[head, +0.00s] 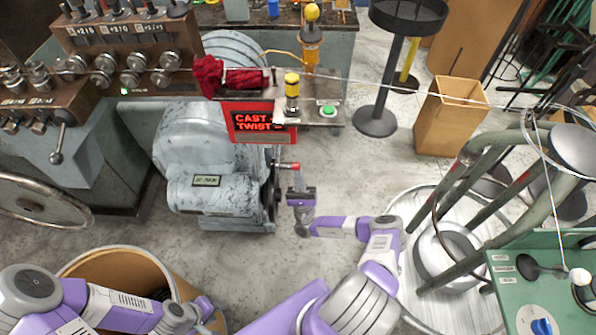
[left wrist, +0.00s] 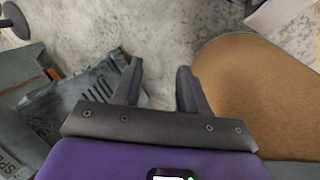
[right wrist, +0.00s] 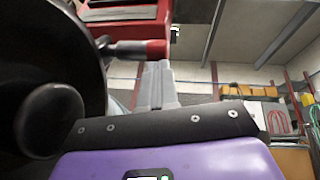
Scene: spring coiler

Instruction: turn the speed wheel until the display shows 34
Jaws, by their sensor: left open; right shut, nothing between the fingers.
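The speed wheel (head: 271,193) is a dark disc on the side of the grey motor housing (head: 212,190), seen nearly edge-on in the head view. It also fills the left of the right wrist view (right wrist: 75,40). Its red-tipped handle (head: 288,166) sticks out to the right and shows in the right wrist view (right wrist: 140,48). My right gripper (head: 298,180) is shut and empty, just below the handle, fingers pointing up. My left gripper (left wrist: 158,68) is open and empty.
A red lit sign (head: 262,122) and a shelf with a green button (head: 328,110) are above the wheel. A round cardboard drum (head: 75,268) stands near my left arm. A green pipe stand (head: 450,200) and a green panel (head: 530,265) are at right.

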